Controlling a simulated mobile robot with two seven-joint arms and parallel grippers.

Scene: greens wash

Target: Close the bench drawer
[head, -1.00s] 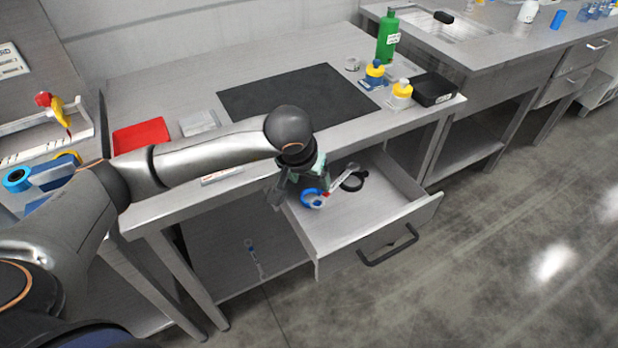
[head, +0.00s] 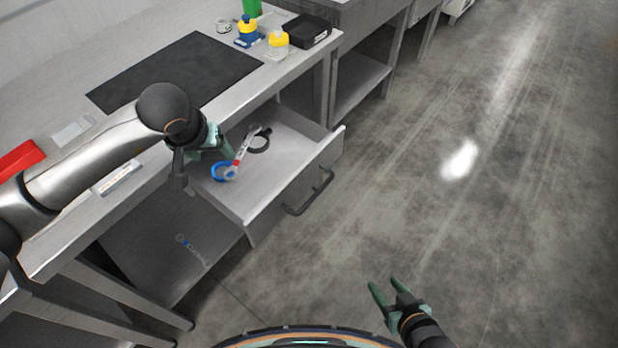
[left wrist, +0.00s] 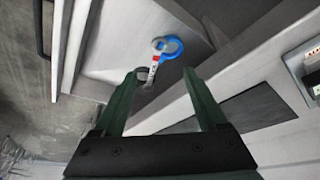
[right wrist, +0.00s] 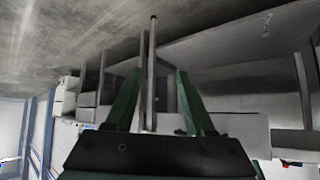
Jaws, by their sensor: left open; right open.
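The bench drawer (head: 290,192) is pulled out from under the bench top, with a dark bar handle (head: 309,192) on its front. Inside lie a blue tape roll (head: 223,171), a wrench with a red mark (head: 243,150) and a black ring (head: 260,141). My left gripper (head: 205,172) is open and empty over the drawer's left side. In the left wrist view the blue roll (left wrist: 172,47) and the wrench (left wrist: 153,66) show beyond its fingers. My right gripper (head: 386,288) is open and empty, low over the floor in front of the drawer and apart from the handle.
The bench top holds a black mat (head: 172,72), bottles with yellow caps (head: 278,40), a black box (head: 307,31) and a red tray (head: 20,158) at left. A shelf (head: 160,245) lies below. The floor (head: 480,230) to the right is clear.

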